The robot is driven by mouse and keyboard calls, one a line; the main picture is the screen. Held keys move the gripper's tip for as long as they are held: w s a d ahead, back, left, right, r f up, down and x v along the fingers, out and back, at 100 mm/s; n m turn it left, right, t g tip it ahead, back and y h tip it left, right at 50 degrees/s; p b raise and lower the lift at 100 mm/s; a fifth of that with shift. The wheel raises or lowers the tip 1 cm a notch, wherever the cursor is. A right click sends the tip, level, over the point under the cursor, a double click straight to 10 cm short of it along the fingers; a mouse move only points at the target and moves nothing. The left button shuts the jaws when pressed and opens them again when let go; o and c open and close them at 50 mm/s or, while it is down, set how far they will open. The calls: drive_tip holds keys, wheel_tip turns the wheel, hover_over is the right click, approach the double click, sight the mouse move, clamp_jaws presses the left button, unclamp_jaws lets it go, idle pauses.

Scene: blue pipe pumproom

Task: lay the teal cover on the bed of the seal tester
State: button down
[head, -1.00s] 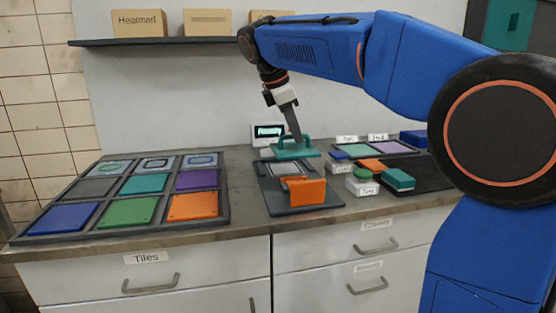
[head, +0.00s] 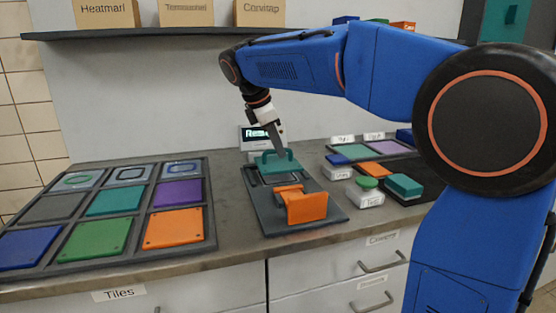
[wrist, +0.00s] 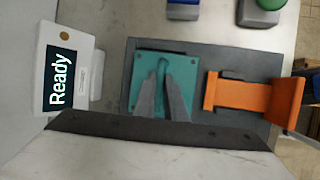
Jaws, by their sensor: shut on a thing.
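The teal cover (head: 275,164) is a flat square plate with a raised handle. It also shows in the wrist view (wrist: 183,68). My gripper (wrist: 163,88) is shut on its handle. The seal tester has a dark grey base (head: 325,214), an orange clamp-like part (head: 305,207) and a small display (wrist: 57,75) reading "Ready". The cover is over the tester's bed (head: 286,179), at the display side of the orange part. The cover hides most of the bed in the wrist view. I cannot tell whether the cover touches it.
A dark tray of coloured tiles (head: 214,222) lies to the left. To the right are small labelled boxes (head: 370,198), a teal block (head: 403,185) and a tray of tiles (head: 387,147). A shelf (head: 150,32) with cardboard boxes runs above.

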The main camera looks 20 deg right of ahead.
sight(280, 162)
drive_tip(key=shift+f, duration=1.9)
drive_tip(key=shift+f, duration=0.1)
drive_tip(key=c, duration=1.8)
unclamp_jaws()
drive_tip(key=v, duration=1.2)
